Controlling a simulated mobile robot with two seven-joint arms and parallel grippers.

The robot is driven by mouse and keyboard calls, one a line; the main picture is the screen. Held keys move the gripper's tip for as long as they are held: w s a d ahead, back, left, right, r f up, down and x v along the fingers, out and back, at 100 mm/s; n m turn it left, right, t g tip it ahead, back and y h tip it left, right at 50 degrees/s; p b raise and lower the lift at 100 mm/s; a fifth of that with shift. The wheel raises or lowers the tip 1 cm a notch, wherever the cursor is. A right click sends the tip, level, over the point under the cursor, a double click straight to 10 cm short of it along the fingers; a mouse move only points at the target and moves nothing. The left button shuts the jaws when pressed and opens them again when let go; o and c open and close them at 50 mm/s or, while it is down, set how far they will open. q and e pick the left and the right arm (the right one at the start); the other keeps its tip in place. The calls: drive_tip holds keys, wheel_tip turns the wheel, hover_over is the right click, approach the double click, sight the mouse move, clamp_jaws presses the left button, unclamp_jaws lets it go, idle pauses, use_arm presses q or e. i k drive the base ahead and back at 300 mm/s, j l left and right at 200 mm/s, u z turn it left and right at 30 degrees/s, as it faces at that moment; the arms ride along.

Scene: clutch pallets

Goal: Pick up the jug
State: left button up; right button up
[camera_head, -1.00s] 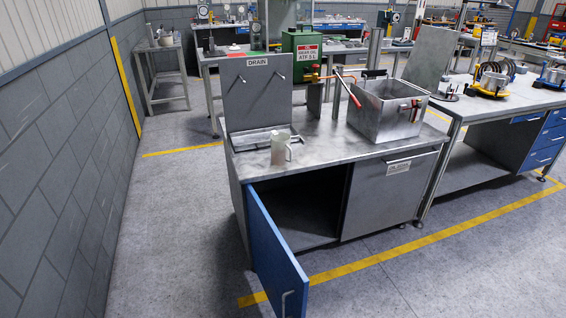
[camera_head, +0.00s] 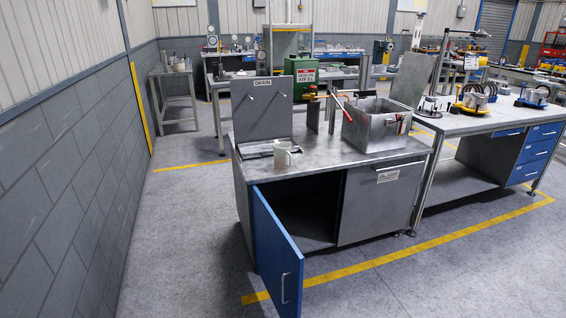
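The jug (camera_head: 281,155) is a small pale grey-white vessel with a handle on its right side. It stands upright on the metal bench top (camera_head: 335,158), near the front left edge, in front of the drain tray (camera_head: 255,149). Neither of my grippers shows in the head view, and nothing is holding the jug.
The blue cabinet door (camera_head: 277,250) hangs open in front of the bench. A workbench (camera_head: 470,122) adjoins at right. Floor at left is clear.

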sight(282, 156)
drive_tip(key=u, duration=2.25)
drive_tip(key=k+l, duration=0.1)
drive_tip(key=l, duration=0.55)
drive_tip(key=k+l, duration=0.1)
drive_tip(key=l, duration=0.55)
drive_tip(key=k+l, duration=0.1)
drive_tip(key=l, duration=0.55)
drive_tip(key=k+l, duration=0.1)
drive_tip(key=l, duration=1.2)
drive_tip(key=k+l, duration=0.15)
drive_tip(key=l, duration=0.5)
drive_tip(key=k+l, duration=0.1)
drive_tip(key=l, duration=0.55)
drive_tip(key=k+l, duration=0.1)
drive_tip(key=l, duration=0.55)
